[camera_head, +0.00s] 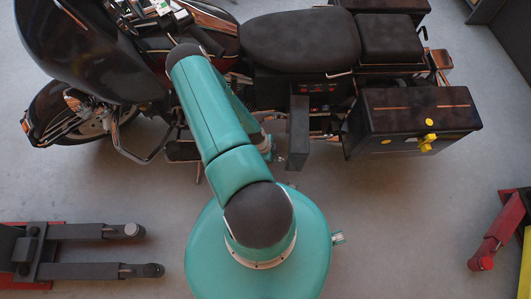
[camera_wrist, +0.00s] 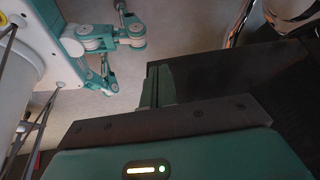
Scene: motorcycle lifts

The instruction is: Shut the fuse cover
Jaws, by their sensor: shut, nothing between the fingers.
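The fuse cover (camera_head: 298,132) is a dark flat panel that stands open, jutting out from the motorcycle's side below the seat. The fuse bay (camera_head: 318,88), with small red parts, shows uncovered just above and right of it. My gripper (camera_head: 268,147) is at the left side of the cover, mostly hidden under my teal arm. In the wrist view my gripper (camera_wrist: 158,84) is shut and empty, its fingers in front of a dark panel (camera_wrist: 235,75) that looks like the cover. I cannot tell whether they touch.
The motorcycle's black seat (camera_head: 300,38) is above the bay. A dark side case (camera_head: 412,122) with yellow parts stands to the right. A grey lift fork (camera_head: 90,270) lies at lower left, and a red lift arm (camera_head: 497,236) at lower right.

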